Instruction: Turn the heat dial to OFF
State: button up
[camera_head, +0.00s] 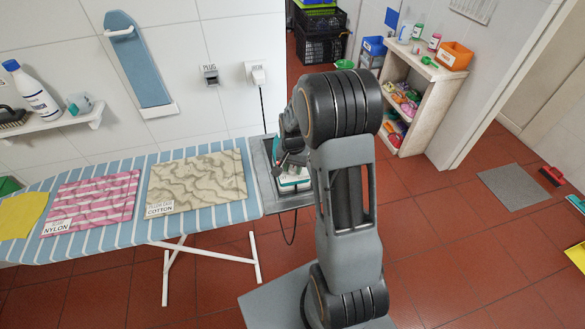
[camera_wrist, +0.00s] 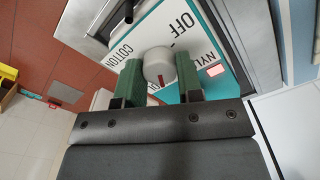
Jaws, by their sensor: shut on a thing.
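The heat dial (camera_wrist: 159,62) is a round white knob with a red mark, in the middle of the wrist view. It sits on the iron's white and teal face (camera_wrist: 145,32). OFF is printed beyond the knob, COTTON on the left and NYLON on the right; another label is mostly hidden below. The red mark points down toward my palm, away from OFF. My gripper (camera_wrist: 158,72) has its green fingers shut on the knob from both sides. In the head view the iron (camera_head: 291,184) is partly hidden by my gripper (camera_head: 290,165).
The iron rests on a grey metal stand (camera_head: 266,170) at the ironing board's (camera_head: 212,220) right end. Yellow, pink and tan cloths lie on the board. A cord hangs from the wall plug (camera_head: 257,75) beside the stand. A shelf unit (camera_head: 425,85) stands behind.

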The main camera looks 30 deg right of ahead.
aim_at(293, 168)
jog(key=shift+n, duration=0.5)
jog(key=o, duration=0.9)
notch_tip(293, 168, up, 14)
jog(key=shift+f+b, duration=0.1)
jog(key=shift+b, duration=0.55)
